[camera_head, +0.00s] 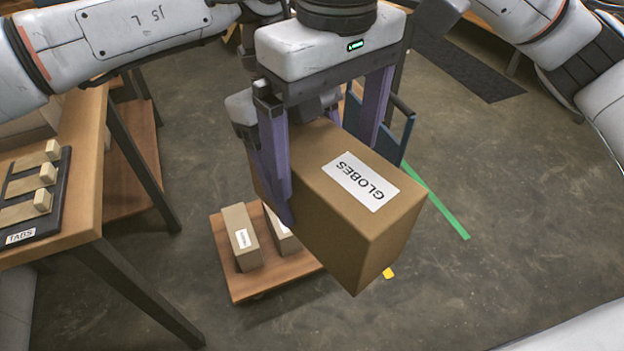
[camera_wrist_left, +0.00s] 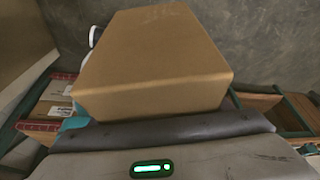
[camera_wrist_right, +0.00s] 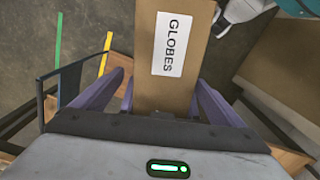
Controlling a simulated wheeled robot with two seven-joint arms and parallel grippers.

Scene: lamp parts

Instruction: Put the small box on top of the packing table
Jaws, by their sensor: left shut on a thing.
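A brown cardboard box (camera_head: 340,215) with a white GLOBES label is above the floor in the middle of the head view. Its labelled face (camera_wrist_right: 172,85) also shows in the right wrist view. My right gripper (camera_head: 325,150) is open, with purple fingers on either side of this box; a gap shows beside one finger in the right wrist view. My left gripper (camera_wrist_left: 150,118) is shut on a cardboard box (camera_wrist_left: 150,60), seen unlabelled in the left wrist view; this looks like the same box. The left gripper is mostly hidden in the head view.
A wooden table (camera_head: 85,175) on dark legs stands at left, bearing a black TABS tray (camera_head: 45,205) with pale blocks. A low wooden platform (camera_head: 250,285) below carries two small labelled boxes. A blue panel (camera_head: 385,130) stands behind the held box. Open floor lies to the right.

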